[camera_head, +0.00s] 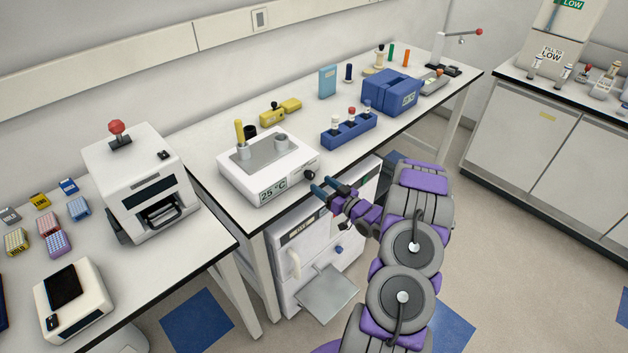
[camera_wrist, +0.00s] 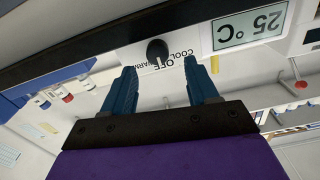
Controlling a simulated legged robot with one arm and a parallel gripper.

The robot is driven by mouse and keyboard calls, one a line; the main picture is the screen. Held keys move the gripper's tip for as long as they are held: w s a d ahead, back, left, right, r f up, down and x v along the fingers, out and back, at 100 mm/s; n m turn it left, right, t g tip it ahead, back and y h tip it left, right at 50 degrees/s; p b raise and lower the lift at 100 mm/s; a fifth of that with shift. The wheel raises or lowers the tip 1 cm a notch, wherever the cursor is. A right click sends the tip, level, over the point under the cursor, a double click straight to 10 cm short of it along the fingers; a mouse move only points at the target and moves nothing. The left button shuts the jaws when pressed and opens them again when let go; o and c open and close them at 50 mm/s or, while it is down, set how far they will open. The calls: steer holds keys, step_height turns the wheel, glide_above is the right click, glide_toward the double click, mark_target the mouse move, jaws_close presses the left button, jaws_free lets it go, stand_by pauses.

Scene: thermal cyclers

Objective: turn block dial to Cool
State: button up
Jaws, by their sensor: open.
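The block dial (camera_head: 309,174) is a small black knob on the front right of a white dry-block unit (camera_head: 232,178). In the wrist view, which is upside down, the dial (camera_wrist: 157,51) lies between and just beyond the fingertips. Labels reading OFF, COOL and WARM are printed by it, partly hidden by a finger. I cannot tell which label the dial points to. The unit's display (camera_head: 273,190) reads 25 °C. My gripper (camera_head: 322,188) is open, its blue fingers apart in front of the dial; I see no contact. It also shows in the wrist view (camera_wrist: 158,72).
A blue tube rack (camera_head: 349,133) stands right of the unit. A yellow tool (camera_head: 280,110) lies behind it. A white machine with a red knob (camera_head: 145,190) stands on the left bench. Below the bench is a white cabinet with an open flap (camera_head: 327,292).

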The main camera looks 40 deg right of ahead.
mark_target(313, 177)
steer(key=w, duration=0.4)
steer(key=shift+w+d+f+b, duration=0.1)
steer(key=shift+w+f+b, duration=0.05)
steer(key=shift+w+b, duration=0.15)
steer(key=shift+w, duration=0.3)
steer(key=shift+c, duration=0.2)
steer(key=c, duration=1)
